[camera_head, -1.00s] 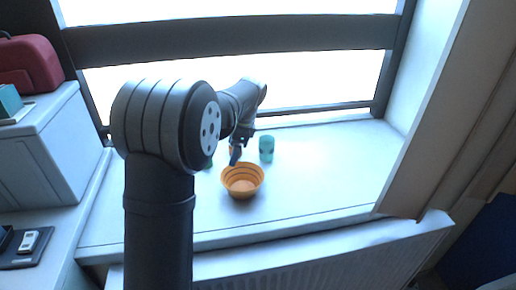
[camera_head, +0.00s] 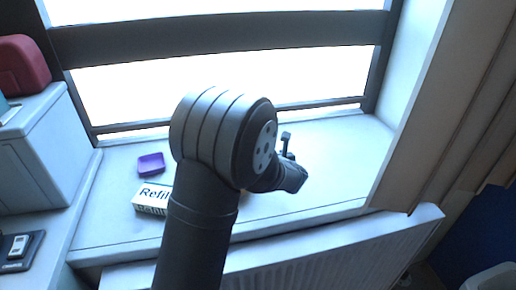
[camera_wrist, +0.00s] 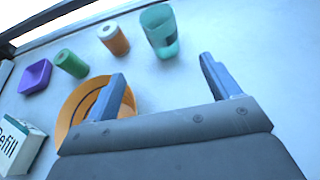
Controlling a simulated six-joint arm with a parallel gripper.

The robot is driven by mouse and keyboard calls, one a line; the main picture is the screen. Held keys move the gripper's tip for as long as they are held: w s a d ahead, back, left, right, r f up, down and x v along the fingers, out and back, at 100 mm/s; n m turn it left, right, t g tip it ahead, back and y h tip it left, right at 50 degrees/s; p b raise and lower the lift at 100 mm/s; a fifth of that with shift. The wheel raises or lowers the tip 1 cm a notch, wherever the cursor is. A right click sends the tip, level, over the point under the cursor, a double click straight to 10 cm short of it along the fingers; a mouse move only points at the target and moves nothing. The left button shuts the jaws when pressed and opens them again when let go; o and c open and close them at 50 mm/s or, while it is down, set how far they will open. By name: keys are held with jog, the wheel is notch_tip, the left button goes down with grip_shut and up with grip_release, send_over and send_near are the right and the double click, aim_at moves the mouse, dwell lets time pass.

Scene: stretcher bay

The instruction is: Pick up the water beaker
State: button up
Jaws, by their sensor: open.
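The water beaker, a teal see-through cup (camera_wrist: 160,32), stands on the white sill at the top middle of the wrist view. My gripper (camera_wrist: 163,74) is open and empty. The beaker is ahead of the fingertips, between their lines and apart from them, nearer the left finger. In the head view the beaker is hidden behind my arm, and only a small dark part of my gripper (camera_head: 287,143) shows beyond it.
An orange bowl (camera_wrist: 68,118) lies partly behind the left finger. An orange can (camera_wrist: 113,39), a green can (camera_wrist: 70,63), a purple dish (camera_wrist: 36,76) and a Refill box (camera_head: 152,199) stand further left. The sill's right part (camera_head: 345,150) is clear.

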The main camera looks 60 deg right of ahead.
jog(key=x, duration=1.1)
jog(key=shift+d+f, duration=0.25)
jog(key=shift+d, duration=0.15)
jog(key=shift+x, duration=2.75)
jog(key=shift+a+f, duration=0.15)
jog(key=c, duration=1.1)
jog(key=shift+c, duration=0.2)
